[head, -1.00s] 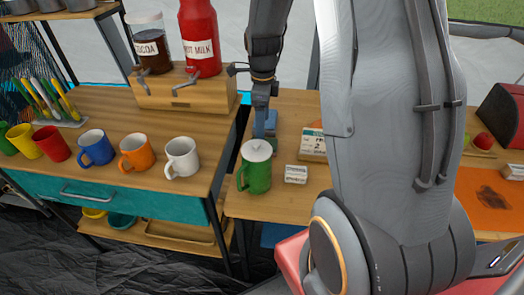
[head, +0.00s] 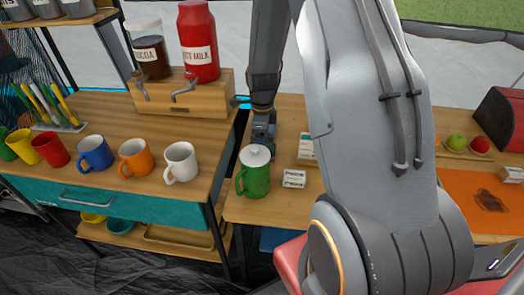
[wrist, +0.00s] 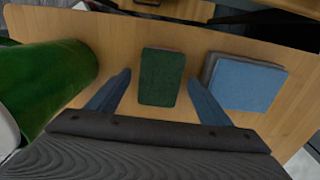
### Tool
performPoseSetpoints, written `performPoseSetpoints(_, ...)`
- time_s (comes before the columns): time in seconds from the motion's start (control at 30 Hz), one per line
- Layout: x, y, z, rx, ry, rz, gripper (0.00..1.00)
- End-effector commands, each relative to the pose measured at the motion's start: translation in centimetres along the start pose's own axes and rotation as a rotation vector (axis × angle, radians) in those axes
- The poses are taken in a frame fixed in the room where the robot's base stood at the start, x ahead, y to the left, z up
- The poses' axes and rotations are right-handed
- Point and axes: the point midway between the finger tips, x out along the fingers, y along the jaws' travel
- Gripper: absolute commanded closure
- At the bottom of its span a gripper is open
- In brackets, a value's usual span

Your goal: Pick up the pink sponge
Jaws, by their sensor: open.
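A small block with a dark green top (wrist: 161,77) lies on the wooden table in the wrist view, and only a faint reddish tint shows at its edges. No plainly pink face shows, so I cannot be sure it is the pink sponge. My gripper (wrist: 158,80) is open, with one blue-grey finger towards each side of this block, apart from it. In the head view my gripper (head: 263,128) points down behind the green mug, and the block is hidden.
A green lidded mug (head: 254,172) stands close to my gripper; it also shows in the wrist view (wrist: 45,65). A flat blue block (wrist: 243,84) lies right of the green-topped one. A small white label card (head: 294,179) and a box (head: 306,147) stand nearby.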

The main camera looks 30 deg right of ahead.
Motion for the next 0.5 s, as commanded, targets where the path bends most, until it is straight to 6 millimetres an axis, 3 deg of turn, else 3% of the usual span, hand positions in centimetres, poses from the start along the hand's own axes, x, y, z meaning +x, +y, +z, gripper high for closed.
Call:
performPoseSetpoints(0.23,0.1,0.0,0.02,0.0,0.0,0.0,0.29)
performPoseSetpoints(0.5,0.09,0.01,0.02,0.0,0.0,0.0,0.71)
